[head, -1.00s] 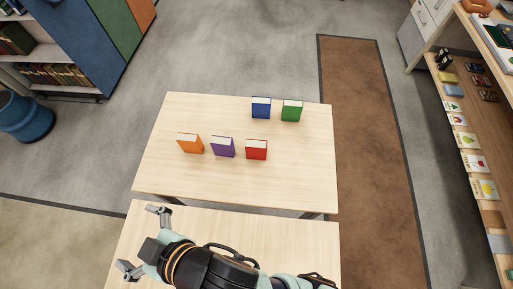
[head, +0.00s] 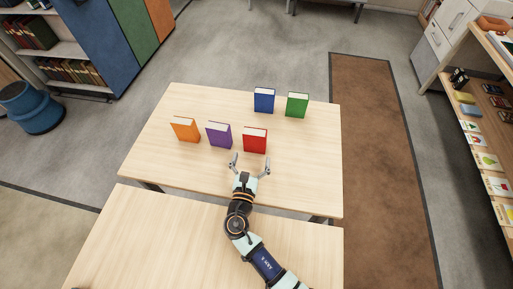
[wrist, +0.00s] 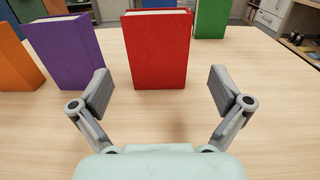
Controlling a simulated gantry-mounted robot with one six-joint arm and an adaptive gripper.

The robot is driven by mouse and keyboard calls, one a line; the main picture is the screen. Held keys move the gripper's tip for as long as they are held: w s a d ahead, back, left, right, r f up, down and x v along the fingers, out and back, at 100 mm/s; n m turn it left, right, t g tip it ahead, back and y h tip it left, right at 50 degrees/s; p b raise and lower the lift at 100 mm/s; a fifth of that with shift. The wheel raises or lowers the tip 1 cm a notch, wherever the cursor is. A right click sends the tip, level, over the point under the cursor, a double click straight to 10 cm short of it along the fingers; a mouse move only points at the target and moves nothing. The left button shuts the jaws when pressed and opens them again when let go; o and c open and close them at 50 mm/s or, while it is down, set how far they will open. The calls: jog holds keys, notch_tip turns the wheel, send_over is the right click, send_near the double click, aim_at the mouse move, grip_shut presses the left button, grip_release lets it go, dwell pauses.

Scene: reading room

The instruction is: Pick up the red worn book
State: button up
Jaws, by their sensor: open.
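The red book (head: 255,141) stands upright on the far table, at the right end of the front row of books. In the wrist view the red book (wrist: 157,50) is straight ahead, between and beyond the two fingers. Its front cover faces me; wear on it is too small to tell. My gripper (head: 250,163) is open and empty, just on the near side of the red book, low over the table. In the wrist view my gripper (wrist: 160,90) has its fingers spread wider than the book, apart from it.
A purple book (head: 219,135) stands close left of the red one, with an orange book (head: 185,130) further left. Blue (head: 264,101) and green (head: 297,106) books stand behind. The far table (head: 305,180) is clear to the right; the near table (head: 150,240) is bare.

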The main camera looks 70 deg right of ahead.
aim_at(254, 143)
jog(key=b+x, duration=0.2)
jog(key=x, duration=0.6)
jog(key=shift+w+b, duration=0.15)
jog(key=shift+b, duration=0.2)
jog(key=shift+a+r, duration=0.1)
jog(key=shift+a, duration=0.05)
jog(key=c, duration=1.1)
notch_tip(254, 143, up, 20)
jog(key=p, duration=1)
jog(key=shift+c, duration=0.2)
